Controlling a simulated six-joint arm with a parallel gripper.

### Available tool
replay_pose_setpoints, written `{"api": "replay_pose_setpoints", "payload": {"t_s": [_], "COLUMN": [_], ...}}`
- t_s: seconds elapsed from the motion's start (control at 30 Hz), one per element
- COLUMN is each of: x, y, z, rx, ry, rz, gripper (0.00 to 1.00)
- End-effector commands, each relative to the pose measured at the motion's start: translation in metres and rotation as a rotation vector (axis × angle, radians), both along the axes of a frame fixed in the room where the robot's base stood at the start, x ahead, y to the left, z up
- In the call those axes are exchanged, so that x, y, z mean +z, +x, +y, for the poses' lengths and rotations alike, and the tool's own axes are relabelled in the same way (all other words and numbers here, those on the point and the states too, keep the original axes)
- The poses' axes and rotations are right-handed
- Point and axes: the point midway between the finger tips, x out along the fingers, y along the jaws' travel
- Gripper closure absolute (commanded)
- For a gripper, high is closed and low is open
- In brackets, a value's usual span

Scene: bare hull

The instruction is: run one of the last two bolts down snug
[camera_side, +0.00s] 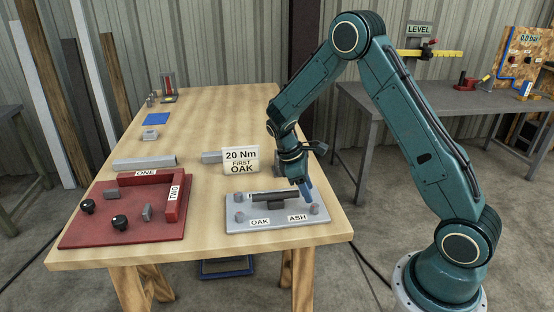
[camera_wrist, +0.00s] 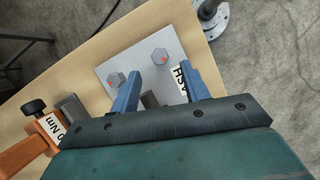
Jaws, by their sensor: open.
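In the wrist view my gripper (camera_wrist: 161,66) is open and empty. I cannot tell how far down either bolt sits.
A sign (camera_side: 240,161) reading 20 Nm, FIRST OAK stands behind the plate. A dark bar (camera_side: 272,196) lies across the plate's middle. A red fixture (camera_side: 105,235) with black knobs is left. An orange part (camera_wrist: 28,150) shows in the wrist view.

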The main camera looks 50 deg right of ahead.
Motion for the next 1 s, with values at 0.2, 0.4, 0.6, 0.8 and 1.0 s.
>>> {"api": "replay_pose_setpoints", "payload": {"t_s": [0.2, 0.4, 0.6, 0.8, 1.0], "x": [-0.031, -0.049, -0.055, -0.055, -0.055], "y": [-0.012, -0.018, -0.020, -0.020, -0.020], "z": [-0.006, -0.010, -0.011, -0.011, -0.011], "rx": [-0.001, 0.000, 0.001, 0.001, 0.001], "ry": [0.001, 0.001, 0.001, 0.001, 0.001], "rz": [0.003, 0.002, -0.001, -0.001, -0.001], "gripper": [0.54, 0.54, 0.54, 0.54, 0.84]}}
